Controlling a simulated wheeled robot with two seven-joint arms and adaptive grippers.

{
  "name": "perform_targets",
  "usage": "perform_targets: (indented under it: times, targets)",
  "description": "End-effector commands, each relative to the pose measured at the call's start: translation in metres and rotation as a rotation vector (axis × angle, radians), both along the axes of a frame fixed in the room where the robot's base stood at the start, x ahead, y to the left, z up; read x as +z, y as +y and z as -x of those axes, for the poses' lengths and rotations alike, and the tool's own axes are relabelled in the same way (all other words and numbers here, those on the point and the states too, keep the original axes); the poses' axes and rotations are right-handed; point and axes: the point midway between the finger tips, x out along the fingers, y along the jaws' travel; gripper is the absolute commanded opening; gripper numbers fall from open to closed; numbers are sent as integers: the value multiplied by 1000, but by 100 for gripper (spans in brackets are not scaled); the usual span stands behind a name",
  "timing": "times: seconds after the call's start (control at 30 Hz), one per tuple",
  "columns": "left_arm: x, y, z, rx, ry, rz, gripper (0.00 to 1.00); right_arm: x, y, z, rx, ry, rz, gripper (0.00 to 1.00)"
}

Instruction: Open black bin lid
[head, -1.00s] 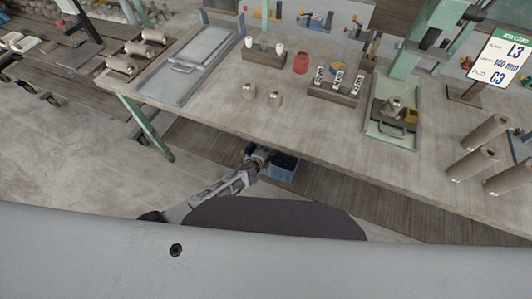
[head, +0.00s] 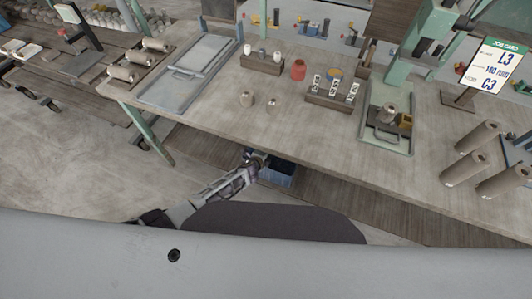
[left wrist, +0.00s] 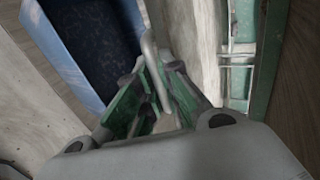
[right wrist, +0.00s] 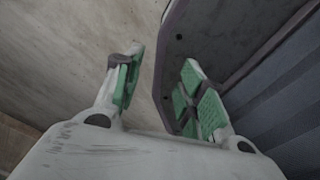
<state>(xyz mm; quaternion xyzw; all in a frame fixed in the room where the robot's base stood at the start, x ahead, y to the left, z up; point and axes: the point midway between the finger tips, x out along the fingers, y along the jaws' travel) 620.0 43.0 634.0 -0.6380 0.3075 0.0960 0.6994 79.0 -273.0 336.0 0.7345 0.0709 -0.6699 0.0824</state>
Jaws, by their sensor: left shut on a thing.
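A blue bin (head: 279,177) with a dark inside stands under the front edge of the workbench. Its blue wall (left wrist: 72,62) and dark speckled inside also show in the left wrist view. I cannot make out a separate black lid. My left gripper (head: 260,160) is at the bin's upper left edge, partly hidden by the bench. In the left wrist view, its green-padded fingers (left wrist: 155,100) are shut on a pale bar (left wrist: 149,50); I cannot tell what the bar joins. My right gripper (right wrist: 158,85) is open and empty, seen only in the right wrist view.
The workbench (head: 215,112) overhangs the bin and my left gripper. On it stand a wooden rack (head: 333,91), a red jar (head: 298,69) and several clay cylinders (head: 478,137). A grey panel with a dark rim (right wrist: 215,40) is close beside my right gripper.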

Motion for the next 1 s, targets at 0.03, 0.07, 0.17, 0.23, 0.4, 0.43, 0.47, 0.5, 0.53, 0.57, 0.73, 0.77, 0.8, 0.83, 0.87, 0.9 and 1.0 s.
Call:
perform_targets:
  times: [0.03,0.07,0.17,0.23,0.4,0.43,0.47,0.5,0.53,0.57,0.73,0.77,0.8,0.83,0.87,0.9,1.0]
  targets:
    - [6,-4,-2,-4,-2,6,0,3,2,0,-1,1,-3,40]
    - [7,-5,-2,-4,-2,6,0,4,4,0,-1,1,-4,40]
    - [11,-5,-4,-3,-1,7,0,7,8,0,-2,1,-9,40]
    - [14,-6,-6,-3,-1,7,0,9,12,0,-3,1,-12,40]
    - [19,-6,-9,-2,-1,7,0,13,16,1,-2,1,-17,40]
    - [19,-6,-10,-2,-1,7,0,13,15,1,-2,1,-17,40]
    - [20,-6,-10,-2,-1,7,0,14,15,1,-2,1,-17,40]
    - [20,-6,-10,-2,-1,6,0,14,15,1,-3,1,-16,40]
    - [20,-6,-11,-2,-1,6,0,14,15,1,-3,1,-15,40]
    - [21,-6,-11,-2,0,5,0,14,14,1,-2,1,-15,40]
    - [20,-6,-11,-2,0,5,0,14,11,1,-1,1,-11,40]
    - [20,-6,-11,-2,0,5,0,14,10,1,-1,1,-11,40]
    - [20,-6,-11,-2,0,5,0,14,9,2,-1,1,-10,40]
    - [20,-6,-11,-2,0,5,0,14,9,2,-1,2,-9,40]
    - [20,-6,-11,-2,0,5,0,14,8,2,0,2,-9,40]
    - [20,-6,-11,-2,0,5,0,14,7,2,0,2,-8,40]
    - [20,-6,-11,0,1,5,11,14,6,2,0,2,-7,40]
